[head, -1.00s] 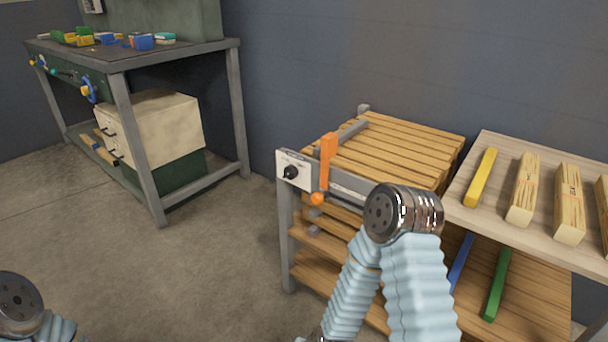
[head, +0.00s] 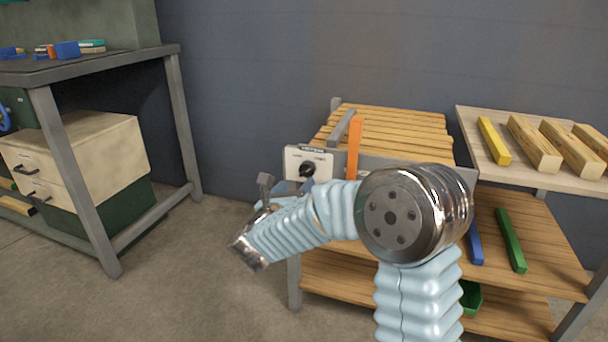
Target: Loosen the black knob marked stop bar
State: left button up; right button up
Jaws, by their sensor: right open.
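The black knob (head: 307,169) sits on a white plate (head: 294,160) at the left front corner of the slatted wooden rack. The plate's lettering is too small to read surely. An orange lever (head: 354,148) stands upright just right of the plate. My right gripper (head: 265,186) is open and empty, to the left of the knob and a little below it, apart from the plate in the picture. My right forearm crosses in front of the rack and hides the part below the plate. My left gripper is out of view.
A shelf board (head: 470,122) at the right carries a yellow bar (head: 494,140) and several wood blocks. Blue and green bars lie on the shelf below. A workbench (head: 110,62) with a drawer box (head: 95,150) stands at the left. Open floor lies between.

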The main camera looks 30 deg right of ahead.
aim_at(304, 174)
jog(key=x, duration=0.7)
jog(key=shift+w+d, duration=0.2)
jog(key=c, duration=1.1)
jog(key=shift+o, duration=0.2)
